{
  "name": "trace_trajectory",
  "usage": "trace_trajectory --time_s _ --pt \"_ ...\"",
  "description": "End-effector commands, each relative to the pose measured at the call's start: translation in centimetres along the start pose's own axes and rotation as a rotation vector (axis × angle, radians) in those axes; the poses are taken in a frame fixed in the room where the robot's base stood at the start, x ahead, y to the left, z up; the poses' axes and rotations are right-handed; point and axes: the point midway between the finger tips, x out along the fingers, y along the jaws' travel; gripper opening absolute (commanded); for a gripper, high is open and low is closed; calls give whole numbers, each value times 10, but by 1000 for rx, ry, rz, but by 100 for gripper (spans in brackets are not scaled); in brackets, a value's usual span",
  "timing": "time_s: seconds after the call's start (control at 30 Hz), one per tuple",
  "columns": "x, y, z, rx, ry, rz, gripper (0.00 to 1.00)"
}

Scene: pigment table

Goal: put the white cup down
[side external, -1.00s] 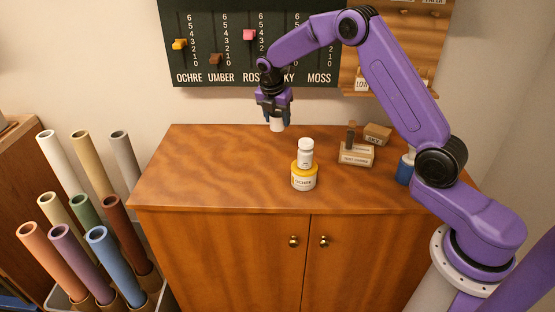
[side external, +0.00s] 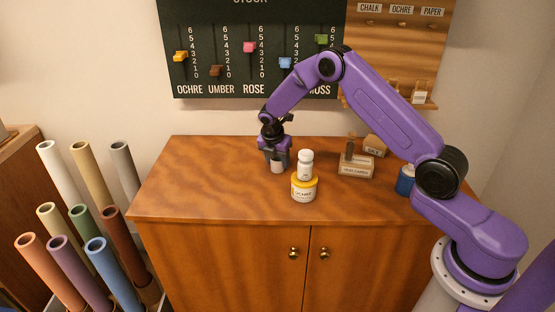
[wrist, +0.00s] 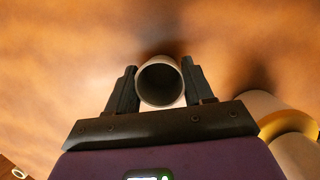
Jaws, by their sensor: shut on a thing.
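The white cup (side external: 277,167) is between the fingers of my gripper (side external: 276,163), low over the wooden cabinet top, upright. I cannot tell whether its base touches the wood. In the wrist view the cup (wrist: 160,82) shows its round open mouth, and my gripper (wrist: 160,85) is shut on it from both sides. In the side view the fingers hide much of the cup.
Wooden blocks (side external: 355,167) and a blue container (side external: 405,181) are farther right. The cabinet top's left half (side external: 190,185) is clear.

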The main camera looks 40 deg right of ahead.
Motion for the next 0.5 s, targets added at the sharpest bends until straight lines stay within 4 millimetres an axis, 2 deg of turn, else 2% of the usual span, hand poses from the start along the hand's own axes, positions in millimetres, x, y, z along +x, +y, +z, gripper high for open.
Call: trace_trajectory --time_s 0.3,0.33,0.37,0.4,0.5 --pt "2 0 0 0 0 1 21" --pt "2 0 0 0 -1 1 58" --pt "2 0 0 0 -1 2 68" --pt "2 0 0 0 -1 1 77" --pt "2 0 0 0 0 1 77"
